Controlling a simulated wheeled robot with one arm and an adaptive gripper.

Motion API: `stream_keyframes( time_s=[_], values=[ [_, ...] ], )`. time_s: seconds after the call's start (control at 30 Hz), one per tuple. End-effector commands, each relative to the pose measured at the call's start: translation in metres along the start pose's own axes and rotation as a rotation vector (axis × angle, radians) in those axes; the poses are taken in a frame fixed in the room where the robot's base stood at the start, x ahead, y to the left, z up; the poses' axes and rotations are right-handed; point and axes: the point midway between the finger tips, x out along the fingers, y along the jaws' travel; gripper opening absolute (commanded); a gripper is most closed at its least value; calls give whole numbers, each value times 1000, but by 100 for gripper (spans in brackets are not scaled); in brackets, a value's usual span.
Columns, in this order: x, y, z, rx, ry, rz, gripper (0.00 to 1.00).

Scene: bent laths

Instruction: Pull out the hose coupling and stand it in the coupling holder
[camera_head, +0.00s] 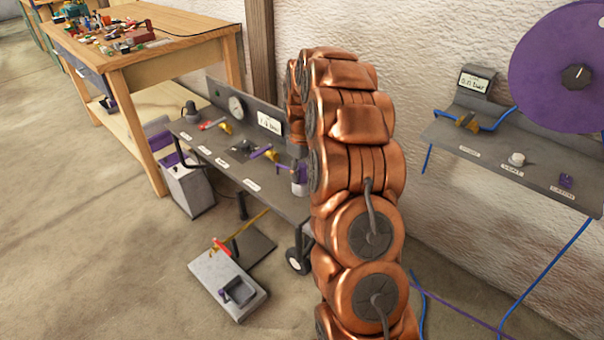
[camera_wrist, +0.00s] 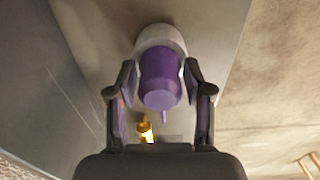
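My gripper (camera_wrist: 160,105) points at a purple cylinder (camera_wrist: 160,80) with a pale grey collar. Its fingers stand on either side of the cylinder with narrow gaps visible, so it looks open. Contact at the fingertips is hard to judge. In the head view my gripper is mostly hidden behind my copper arm, at the right end of the grey bench (camera_head: 280,203). A purple part (camera_head: 300,173) shows there above a grey cup-like piece (camera_head: 299,189). I cannot tell for certain which piece is the coupling or the coupling holder.
The bench carries a gauge (camera_head: 236,107), labels and yellow fittings (camera_head: 225,127). A low block (camera_head: 218,278) with a dark cup stands on the floor. A wall shelf (camera_head: 480,141) with a blue hose and a purple reel (camera_head: 560,60) is at right. A wooden workbench (camera_head: 170,50) stands behind.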

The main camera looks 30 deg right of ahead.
Motion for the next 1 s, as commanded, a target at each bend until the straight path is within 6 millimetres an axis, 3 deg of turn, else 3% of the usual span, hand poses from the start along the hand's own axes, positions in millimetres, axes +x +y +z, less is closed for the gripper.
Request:
stream_keyframes(
  time_s=[0.07,0.43,1.0],
  values=[
    [0,0,0,0,0,0,40],
    [0,0,0,0,0,0,1],
    [-10,0,0,0,0,0,0]
  ],
)
